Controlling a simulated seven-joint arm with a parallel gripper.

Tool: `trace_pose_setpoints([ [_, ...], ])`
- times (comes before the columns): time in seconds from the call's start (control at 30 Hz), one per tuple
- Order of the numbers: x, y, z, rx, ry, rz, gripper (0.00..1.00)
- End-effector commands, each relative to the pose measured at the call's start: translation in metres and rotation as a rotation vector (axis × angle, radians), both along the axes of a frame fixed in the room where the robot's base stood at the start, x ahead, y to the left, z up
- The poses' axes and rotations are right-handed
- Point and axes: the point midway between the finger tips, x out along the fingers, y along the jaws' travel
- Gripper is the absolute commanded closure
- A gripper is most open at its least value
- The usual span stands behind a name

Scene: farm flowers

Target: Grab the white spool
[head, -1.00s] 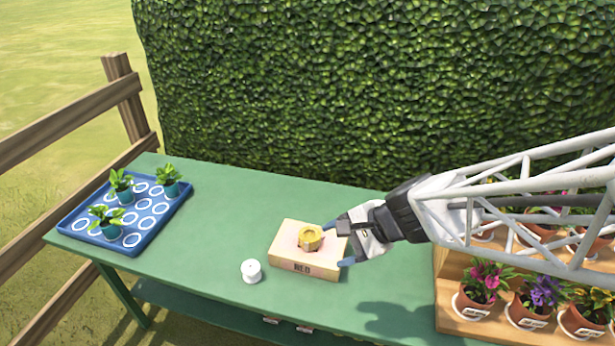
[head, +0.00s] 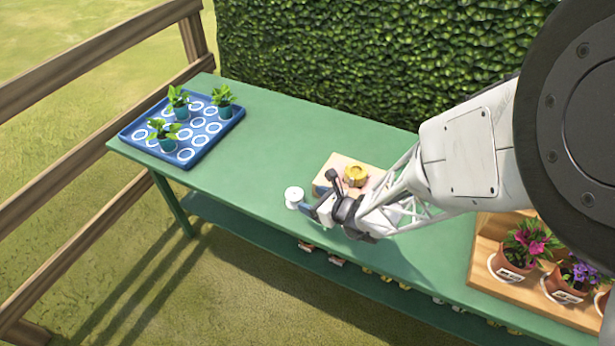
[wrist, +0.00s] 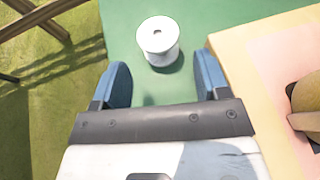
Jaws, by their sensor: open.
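The white spool (head: 294,196) stands upright on the green table near its front edge. In the wrist view the spool (wrist: 158,40) sits ahead of my gripper, roughly centred between the two blue fingers and a little beyond their tips. My gripper (wrist: 163,75) is open and empty. In the head view my gripper (head: 312,207) is just to the right of the spool, low over the table. I cannot tell the exact gap between the fingers and the spool.
A blue tray (head: 209,143) with potted seedlings is at the far left. Potted flowers (head: 520,245) stand on a wooden rack (head: 483,268) at right.

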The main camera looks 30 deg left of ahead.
Motion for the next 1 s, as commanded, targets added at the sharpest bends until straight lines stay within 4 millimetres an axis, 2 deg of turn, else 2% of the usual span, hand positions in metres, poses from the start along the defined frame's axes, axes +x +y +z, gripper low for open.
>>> trace_pose_setpoints([
  [0.13, 0.000, 0.003, -0.011, 0.008, 0.026, -0.029, 0.32],
  [0.53, 0.000, 0.005, -0.013, 0.009, 0.029, -0.034, 0.32],
  [0.83, 0.004, 0.023, -0.021, 0.008, 0.030, -0.032, 0.32],
  [1.0, 0.005, 0.027, -0.022, 0.009, 0.029, -0.033, 0.32],
])
